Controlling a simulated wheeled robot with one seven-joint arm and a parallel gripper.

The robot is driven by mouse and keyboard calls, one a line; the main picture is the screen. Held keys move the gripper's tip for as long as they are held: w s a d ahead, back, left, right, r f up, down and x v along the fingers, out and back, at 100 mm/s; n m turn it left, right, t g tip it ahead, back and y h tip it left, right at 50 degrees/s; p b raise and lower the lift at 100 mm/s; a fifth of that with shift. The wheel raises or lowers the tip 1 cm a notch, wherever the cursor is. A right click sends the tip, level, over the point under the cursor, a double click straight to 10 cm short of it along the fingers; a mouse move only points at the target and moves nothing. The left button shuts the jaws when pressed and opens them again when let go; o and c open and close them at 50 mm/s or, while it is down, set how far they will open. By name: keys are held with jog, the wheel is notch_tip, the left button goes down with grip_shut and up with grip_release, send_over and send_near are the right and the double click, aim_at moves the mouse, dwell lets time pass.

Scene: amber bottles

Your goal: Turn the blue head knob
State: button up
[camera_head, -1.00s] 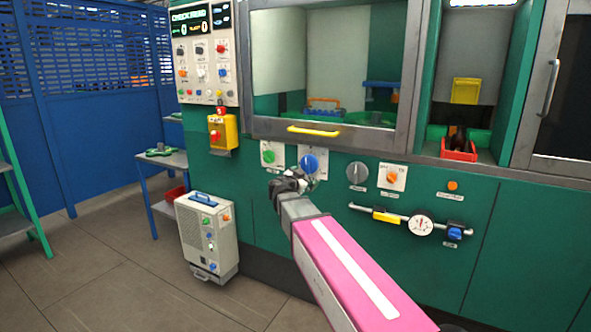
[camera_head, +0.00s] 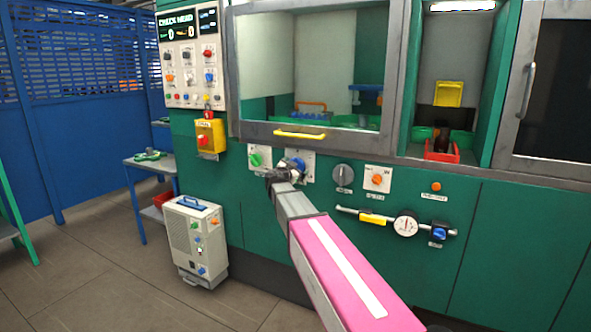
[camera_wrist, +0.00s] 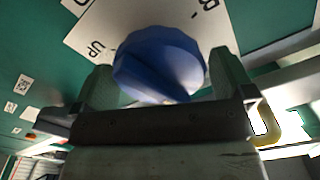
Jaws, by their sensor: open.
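The blue head knob (camera_wrist: 160,62) sits on a white label plate (camera_wrist: 95,38) on the green machine front. In the wrist view it lies between the two fingers of my gripper (camera_wrist: 165,85), which are open on either side of it. A small gap seems to show beside the knob, and I cannot tell whether a finger touches it. In the head view my gripper (camera_head: 283,174) is at the panel, and it partly hides the blue knob (camera_head: 298,164).
A green knob (camera_head: 256,159) is close on the left. A grey dial (camera_head: 343,176) and an orange knob (camera_head: 377,180) are on the right. A yellow handle (camera_head: 300,134) juts out above. A gauge bar (camera_head: 372,217) sticks out lower right.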

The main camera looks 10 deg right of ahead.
jog(key=shift+w+d, duration=0.15)
jog(key=c, duration=0.7)
jog(key=shift+n, duration=0.3)
